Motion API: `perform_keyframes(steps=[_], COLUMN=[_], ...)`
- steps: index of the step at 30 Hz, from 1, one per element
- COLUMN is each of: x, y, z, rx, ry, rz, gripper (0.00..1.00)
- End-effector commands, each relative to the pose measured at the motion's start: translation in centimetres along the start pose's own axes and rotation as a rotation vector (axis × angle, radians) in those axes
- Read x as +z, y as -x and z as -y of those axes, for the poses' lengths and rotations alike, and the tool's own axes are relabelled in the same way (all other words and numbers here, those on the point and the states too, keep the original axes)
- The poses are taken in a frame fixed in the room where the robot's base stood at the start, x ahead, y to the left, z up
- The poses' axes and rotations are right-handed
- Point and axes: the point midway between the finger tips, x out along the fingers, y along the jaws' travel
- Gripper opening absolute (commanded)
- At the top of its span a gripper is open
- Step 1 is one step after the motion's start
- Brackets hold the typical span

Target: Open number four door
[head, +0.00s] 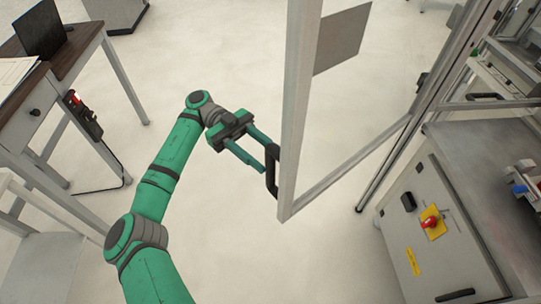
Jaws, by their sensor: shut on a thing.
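A framed door (297,110) with a light metal frame and clear panel stands swung out from the machine at the right. A grey plate (341,38) sits high on its panel. A black handle (271,178) is on the door's free edge, near its lower corner. My gripper (268,160), at the end of my green arm, reaches the handle from the left and is shut on it. The exact contact of the fingertips is partly hidden by the handle and frame. No door number is readable.
The machine cabinet (433,240) with a red button (431,222) stands at the right. A desk (55,75) with a dark screen (40,30) is at the left, a lower pale table (45,262) below it. The floor (215,50) between them is clear.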

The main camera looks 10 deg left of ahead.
Motion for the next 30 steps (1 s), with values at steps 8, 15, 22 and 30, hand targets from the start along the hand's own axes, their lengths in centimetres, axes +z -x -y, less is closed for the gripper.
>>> perform_keyframes(steps=[8,15,22,30], x=[0.16,0.16,0.13,0.09], y=[0.37,0.46,0.47,0.48], z=[0.62,0.53,0.49,0.47], rx=[-0.021,-0.022,-0.022,-0.022], ry=[0.006,0.005,0.005,0.003], rz=[-0.004,-0.005,-0.005,-0.005], gripper=[0.01,0.0,0.38,0.38])
